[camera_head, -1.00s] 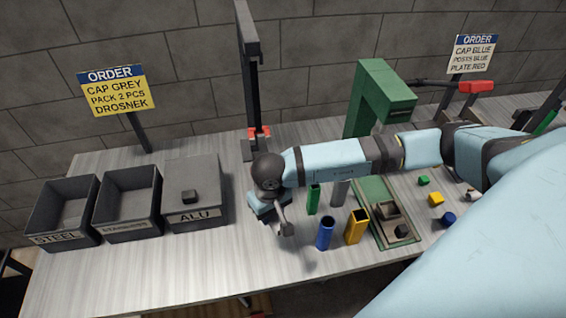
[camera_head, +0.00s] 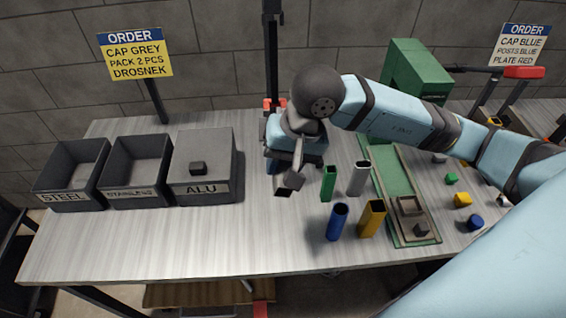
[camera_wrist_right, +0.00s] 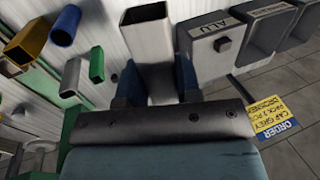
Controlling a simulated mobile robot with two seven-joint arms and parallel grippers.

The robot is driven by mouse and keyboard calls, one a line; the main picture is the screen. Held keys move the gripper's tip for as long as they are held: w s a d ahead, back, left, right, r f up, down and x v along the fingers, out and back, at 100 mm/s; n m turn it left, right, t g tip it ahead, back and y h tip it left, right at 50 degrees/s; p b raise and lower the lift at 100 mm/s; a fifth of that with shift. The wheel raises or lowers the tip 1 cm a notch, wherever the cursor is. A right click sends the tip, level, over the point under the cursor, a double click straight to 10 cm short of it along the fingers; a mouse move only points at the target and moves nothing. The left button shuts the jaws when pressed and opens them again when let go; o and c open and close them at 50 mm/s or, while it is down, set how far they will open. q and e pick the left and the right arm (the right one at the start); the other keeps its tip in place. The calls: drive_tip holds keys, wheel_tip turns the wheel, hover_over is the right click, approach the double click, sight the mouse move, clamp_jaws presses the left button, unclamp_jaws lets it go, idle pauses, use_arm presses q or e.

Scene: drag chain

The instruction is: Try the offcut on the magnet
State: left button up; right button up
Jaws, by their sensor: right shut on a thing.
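My right gripper (camera_head: 297,160) is shut on the offcut (camera_head: 289,182), a short square grey metal tube, and holds it over the table between the ALU bin and the coloured tubes. In the right wrist view, the offcut (camera_wrist_right: 150,50) stands out between the blue fingers (camera_wrist_right: 158,82); its open end faces away. Behind the gripper is a dark upright post (camera_head: 272,60) with red parts (camera_head: 275,104) low on it; I cannot tell whether this is the magnet. The offcut shows apart from the red parts. My left gripper is out of view.
Open bins marked STEEL (camera_head: 72,196) and STAINLESS (camera_head: 137,194) stand left of the lidded ALU bin (camera_head: 207,185). Green (camera_head: 328,184), grey (camera_head: 358,179), blue (camera_head: 337,222) and yellow (camera_head: 371,218) tubes stand on the right. A green press (camera_head: 417,75) stands behind. The front left table is clear.

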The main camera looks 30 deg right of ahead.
drive_tip(key=shift+f+b, duration=0.2)
drive_tip(key=shift+b, duration=0.1)
drive_tip(key=shift+w+d+b, duration=0.25)
drive_tip(key=shift+w+b, duration=0.05)
drive_tip(key=shift+w, duration=0.3)
drive_tip(key=shift+w+d+b, duration=0.25)
drive_tip(key=shift+w+b, duration=0.05)
drive_tip(key=shift+w, duration=0.25)
drive_tip(key=shift+w+d+b, duration=0.25)
drive_tip(key=shift+w, duration=0.2)
drive_tip(key=shift+w+d+b, duration=0.2)
drive_tip(key=shift+w+b, duration=0.05)
drive_tip(key=shift+w, duration=0.2)
drive_tip(key=w, duration=0.1)
drive_tip(key=w+d+b, duration=0.1)
drive_tip(key=w, duration=0.1)
drive_tip(key=shift+w+d+r+b, duration=0.15)
drive_tip(key=shift+d+b, duration=0.15)
drive_tip(key=shift+w+b, duration=0.1)
drive_tip(key=shift+b, duration=0.4)
drive_tip(key=shift+w+d+b, duration=0.3)
drive_tip(key=shift+w+b, duration=0.2)
